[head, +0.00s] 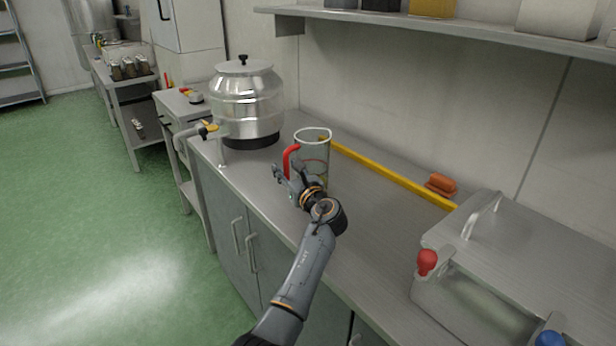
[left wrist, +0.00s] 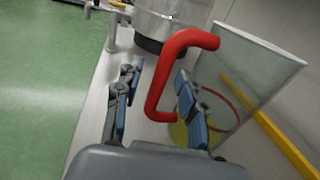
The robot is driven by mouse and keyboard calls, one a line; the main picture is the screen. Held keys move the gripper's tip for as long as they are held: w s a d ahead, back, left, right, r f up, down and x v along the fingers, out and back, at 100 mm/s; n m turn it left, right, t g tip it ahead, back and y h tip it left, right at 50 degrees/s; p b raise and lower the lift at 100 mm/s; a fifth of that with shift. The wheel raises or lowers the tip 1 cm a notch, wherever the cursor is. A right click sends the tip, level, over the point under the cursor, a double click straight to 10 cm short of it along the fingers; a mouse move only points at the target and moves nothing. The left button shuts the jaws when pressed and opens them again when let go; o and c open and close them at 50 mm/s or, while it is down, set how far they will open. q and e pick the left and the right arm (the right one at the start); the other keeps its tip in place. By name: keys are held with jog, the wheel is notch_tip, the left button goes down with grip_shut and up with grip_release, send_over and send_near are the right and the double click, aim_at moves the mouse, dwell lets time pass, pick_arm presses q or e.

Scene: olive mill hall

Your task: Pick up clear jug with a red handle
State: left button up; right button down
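The clear jug (head: 318,148) with a red handle (head: 290,158) stands upright on the steel counter. My left gripper (head: 288,176) is at the jug's handle side, in front of it in the head view. In the left wrist view the gripper (left wrist: 155,105) is open, with blue-padded fingers on either side of the red handle (left wrist: 160,80). One finger shows between the handle and the clear jug wall (left wrist: 250,75). I cannot tell whether either finger touches the handle. My right gripper is not in view.
A large steel vessel with a tap (head: 247,100) stands behind the jug. A yellow bar (head: 390,178) lies along the counter's back, near an orange brush (head: 440,184). A lidded steel unit (head: 520,250) with a red knob is at right. Counter (head: 365,225) between is clear.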

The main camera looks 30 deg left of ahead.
pick_arm(q)
jog(key=shift+w+a, duration=0.25)
jog(key=shift+a, duration=0.05)
jog(key=shift+a+r, duration=0.1)
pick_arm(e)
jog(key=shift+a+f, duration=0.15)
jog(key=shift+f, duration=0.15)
pick_arm(q)
grip_shut()
jog(key=shift+r, duration=0.15)
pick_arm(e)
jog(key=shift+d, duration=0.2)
